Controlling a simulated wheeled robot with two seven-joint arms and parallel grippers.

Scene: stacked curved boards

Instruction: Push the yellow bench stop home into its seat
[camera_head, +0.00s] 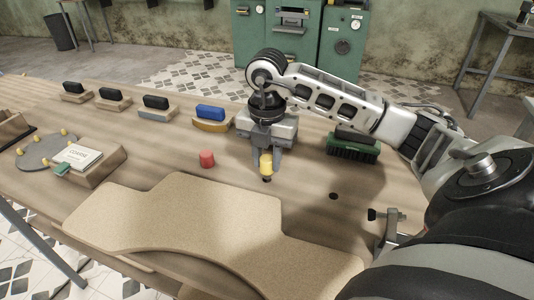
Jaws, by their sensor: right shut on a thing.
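The yellow bench stop (265,165) is upright between the fingers of my right gripper (265,160), which is shut on it. Its dark lower end points down close above the tabletop, and I cannot tell whether it touches. A dark round hole (333,196) in the bench top lies to the right and nearer to me, apart from the stop. A red stop (207,159) stands on the bench to the left of my right gripper. My left gripper is not in view.
Curved tan boards (190,220) lie stacked at the front of the bench (310,185). A green brush (353,147) sits to the right. Blocks with dark and blue handles (211,115) line the back. A clamp (388,235) stands at the right edge. A card box (88,162) is at left.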

